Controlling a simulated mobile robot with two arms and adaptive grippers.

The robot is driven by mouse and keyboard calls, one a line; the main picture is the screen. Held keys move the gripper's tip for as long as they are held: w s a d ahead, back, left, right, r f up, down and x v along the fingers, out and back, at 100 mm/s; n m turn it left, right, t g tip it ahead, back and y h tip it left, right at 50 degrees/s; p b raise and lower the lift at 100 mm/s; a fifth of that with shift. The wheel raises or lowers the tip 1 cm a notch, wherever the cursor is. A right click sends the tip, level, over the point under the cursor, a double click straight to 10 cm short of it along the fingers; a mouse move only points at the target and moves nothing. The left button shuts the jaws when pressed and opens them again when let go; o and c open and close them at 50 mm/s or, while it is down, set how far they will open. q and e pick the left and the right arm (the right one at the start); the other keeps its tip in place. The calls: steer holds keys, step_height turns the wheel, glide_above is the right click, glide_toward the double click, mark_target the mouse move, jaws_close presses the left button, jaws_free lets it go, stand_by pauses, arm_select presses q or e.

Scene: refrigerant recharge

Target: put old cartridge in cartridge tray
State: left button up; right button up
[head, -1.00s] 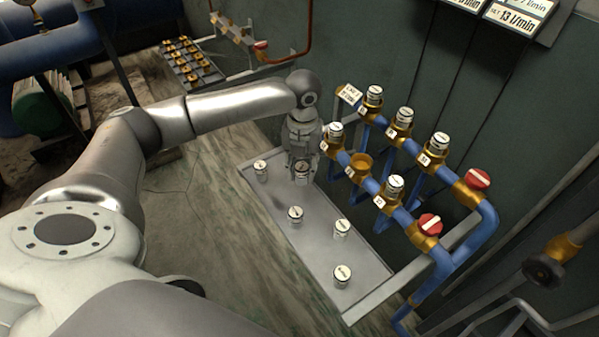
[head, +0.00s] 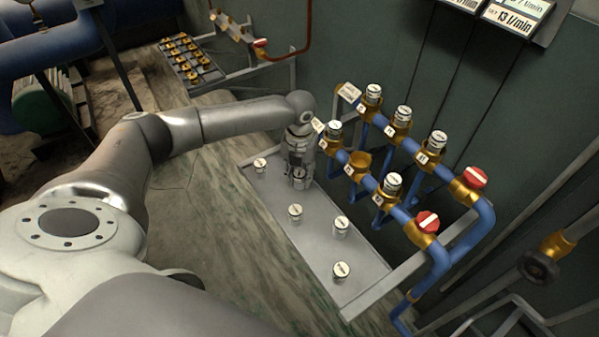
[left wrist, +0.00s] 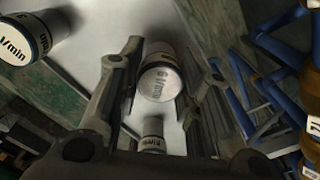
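The cartridge tray (head: 320,254) is a grey plate at floor level with several white cartridges standing on it. My left gripper (head: 299,172) points down over its far part, around a white cartridge (head: 299,180). In the left wrist view this cartridge (left wrist: 160,82), marked 6 l/min, stands between the spread fingers (left wrist: 165,70), with narrow gaps at its sides. The fingers look open. Its lower end appears to be on the tray. An empty brass socket (head: 358,162) is on the blue pipe rack. My right gripper is not in view.
Other tray cartridges stand close by, one left of my gripper (head: 260,165) and one in front (head: 295,212). The blue pipes (head: 440,268) with red-handled valves (head: 428,221) and capped sockets rise right of the tray. A rack of brass fittings (head: 190,60) lies at the back left.

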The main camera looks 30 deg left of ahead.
arm_select(q)
steer(key=o, duration=0.4)
step_height(320, 180, up, 12)
steer(key=shift+r+b, duration=0.15)
steer(key=shift+b, duration=0.65)
steer(key=shift+r, duration=0.1)
step_height(320, 180, up, 7)
steer(key=p, duration=0.9)
glide_above(300, 173)
steer(key=shift+f, duration=0.2)
